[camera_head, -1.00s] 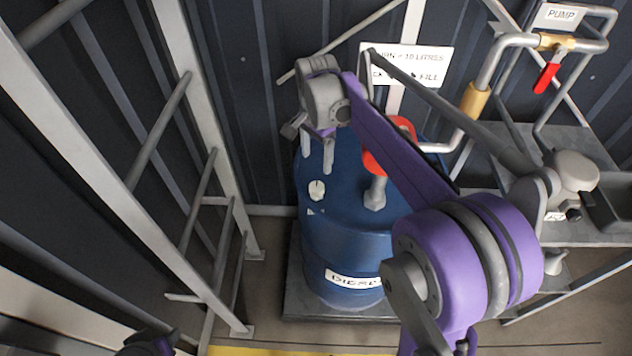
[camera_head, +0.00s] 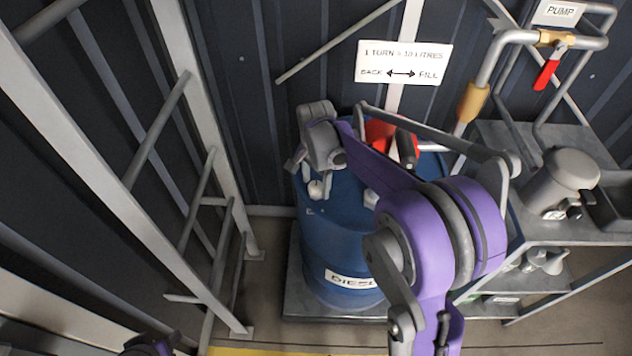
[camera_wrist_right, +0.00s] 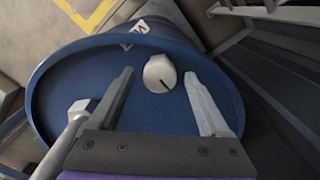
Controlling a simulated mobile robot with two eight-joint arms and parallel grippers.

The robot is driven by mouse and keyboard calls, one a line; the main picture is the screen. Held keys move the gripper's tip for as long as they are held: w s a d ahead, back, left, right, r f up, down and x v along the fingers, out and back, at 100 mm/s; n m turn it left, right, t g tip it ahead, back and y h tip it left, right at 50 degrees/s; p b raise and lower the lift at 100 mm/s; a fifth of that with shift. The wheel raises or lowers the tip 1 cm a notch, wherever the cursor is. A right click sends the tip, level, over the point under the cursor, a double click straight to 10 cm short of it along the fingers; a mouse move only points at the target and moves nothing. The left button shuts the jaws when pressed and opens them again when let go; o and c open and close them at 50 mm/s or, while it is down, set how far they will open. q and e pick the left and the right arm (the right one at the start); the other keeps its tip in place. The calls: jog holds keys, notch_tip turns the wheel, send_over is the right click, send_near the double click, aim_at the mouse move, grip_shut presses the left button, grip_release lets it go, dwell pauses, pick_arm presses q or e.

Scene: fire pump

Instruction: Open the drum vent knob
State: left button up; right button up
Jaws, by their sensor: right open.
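The drum vent knob is a small pale round cap with a dark line across its face, on the blue drum's top. It shows fully in the right wrist view (camera_wrist_right: 159,73) and partly below the fingers in the head view (camera_head: 315,189). The blue drum (camera_head: 335,235) carries a DIESEL label. My right gripper (camera_head: 319,177) points down over the left part of the drum top. In the right wrist view its open fingers (camera_wrist_right: 159,77) appear on either side of the knob, with gaps on both sides; height above it is unclear.
A red part (camera_head: 380,134) and pump pipe stand on the drum, partly behind my right arm. A grey pipe fitting (camera_wrist_right: 80,112) lies beside the left finger. A ladder-like frame (camera_head: 130,190) is left; a shelf (camera_head: 575,228) with cans is right.

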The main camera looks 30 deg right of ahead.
jog(key=shift+c, duration=0.2)
grip_shut()
jog(key=shift+n, duration=0.4)
jog(key=n+b, duration=0.1)
jog(key=n, duration=0.2)
jog(key=shift+n, duration=0.4)
jog(key=n, duration=0.5)
jog(key=shift+b, duration=0.3)
jog(key=n, duration=0.5)
jog(key=shift+n, duration=0.4)
jog(key=shift+n+b, duration=0.3)
jog(key=shift+n, duration=2)
